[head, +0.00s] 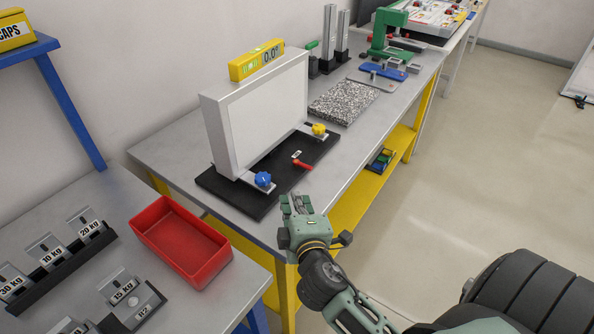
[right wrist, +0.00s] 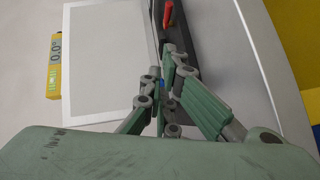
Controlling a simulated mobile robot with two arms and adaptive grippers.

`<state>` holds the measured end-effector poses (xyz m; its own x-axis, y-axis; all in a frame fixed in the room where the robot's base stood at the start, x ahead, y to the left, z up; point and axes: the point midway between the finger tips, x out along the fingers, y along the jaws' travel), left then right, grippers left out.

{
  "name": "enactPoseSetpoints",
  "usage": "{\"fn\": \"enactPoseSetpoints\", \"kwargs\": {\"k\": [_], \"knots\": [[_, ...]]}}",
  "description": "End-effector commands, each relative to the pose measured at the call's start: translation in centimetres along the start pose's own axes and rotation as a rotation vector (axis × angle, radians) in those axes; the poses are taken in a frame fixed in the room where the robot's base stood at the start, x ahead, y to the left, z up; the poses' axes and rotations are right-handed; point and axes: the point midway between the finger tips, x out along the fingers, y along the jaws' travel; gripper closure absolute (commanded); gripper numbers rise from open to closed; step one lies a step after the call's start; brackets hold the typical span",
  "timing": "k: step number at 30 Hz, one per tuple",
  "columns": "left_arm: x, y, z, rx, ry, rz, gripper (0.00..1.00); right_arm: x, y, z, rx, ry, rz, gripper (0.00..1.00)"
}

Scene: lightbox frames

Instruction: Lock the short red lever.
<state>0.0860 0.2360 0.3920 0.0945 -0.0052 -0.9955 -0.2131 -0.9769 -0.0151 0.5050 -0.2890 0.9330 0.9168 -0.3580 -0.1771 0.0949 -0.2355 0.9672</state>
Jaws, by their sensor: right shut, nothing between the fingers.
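The short red lever (head: 302,163) is on the black base (head: 262,205) in front of the white lightbox frame (head: 262,110). It lies between a blue knob (head: 263,179) and a yellow knob (head: 319,129). My right gripper (head: 295,204) is shut and empty, in front of the base's near end, apart from the lever. In the right wrist view the red lever (right wrist: 168,14) shows at the top, beyond the closed fingers (right wrist: 168,62). The fingers partly cover the base and the blue knob there. My left gripper is not in view.
A yellow level (head: 257,60) sits on top of the frame. A speckled plate (head: 343,102) and a blue-topped fixture lie farther along the grey table. A red bin (head: 181,240) and labelled weights stand on the nearer left table. Floor at right is open.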

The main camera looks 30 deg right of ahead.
Motion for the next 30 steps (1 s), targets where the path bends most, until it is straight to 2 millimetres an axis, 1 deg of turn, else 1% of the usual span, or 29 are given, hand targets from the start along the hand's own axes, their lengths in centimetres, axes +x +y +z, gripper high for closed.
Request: {"fn": "enactPoseSetpoints", "kwargs": {"k": [4,7,15,18,21,24,30], "knots": [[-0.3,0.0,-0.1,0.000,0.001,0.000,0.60,0.9,0.1,0.0,-0.001,0.000,0.001,1.00],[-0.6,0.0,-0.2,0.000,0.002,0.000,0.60,2.5,0.3,0.0,-0.003,0.000,0.003,1.00],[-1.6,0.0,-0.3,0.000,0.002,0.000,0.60,8.2,0.3,0.0,-0.002,-0.002,0.001,1.00],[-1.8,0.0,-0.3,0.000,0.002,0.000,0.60,10.1,0.2,0.0,-0.001,-0.002,0.001,1.00],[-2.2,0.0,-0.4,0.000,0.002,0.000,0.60,11.2,0.2,1.2,-0.004,-0.003,0.000,1.00],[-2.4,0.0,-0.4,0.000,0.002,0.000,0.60,12.1,0.1,2.0,-0.002,-0.001,-0.001,1.00],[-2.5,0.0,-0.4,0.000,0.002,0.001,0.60,12.8,0.0,2.8,-0.001,0.000,-0.001,1.00]]}}
